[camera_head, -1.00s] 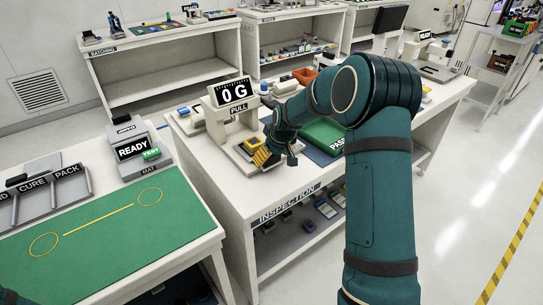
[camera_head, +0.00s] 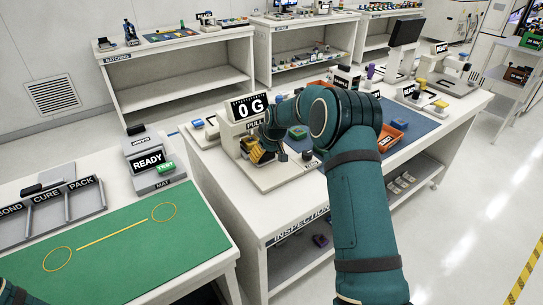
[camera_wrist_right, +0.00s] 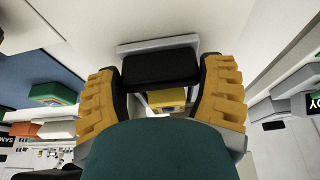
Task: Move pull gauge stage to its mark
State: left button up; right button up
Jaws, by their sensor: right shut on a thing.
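A yellow piece (camera_wrist_right: 168,97) shows below the block. The fingers and arm hide most of the stage in the head view. I cannot make out its mark. My left gripper is out of view.
A blue mat (camera_head: 408,126) and an orange tray (camera_head: 390,138) lie right of my right arm. A small blue-and-green block (camera_head: 297,132) stands close beside the arm. A green mat (camera_head: 110,235) with yellow circles covers the left bench, and a gap separates the benches.

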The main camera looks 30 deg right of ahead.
jog(key=shift+w+r, duration=0.2)
jog(key=shift+w, duration=0.1)
jog(key=o, duration=1)
jog(key=shift+o, duration=1.2)
jog(key=shift+w+f, duration=0.1)
jog(key=shift+w, duration=0.1)
jog(key=v, duration=1.2)
jog(key=shift+s+a, duration=0.1)
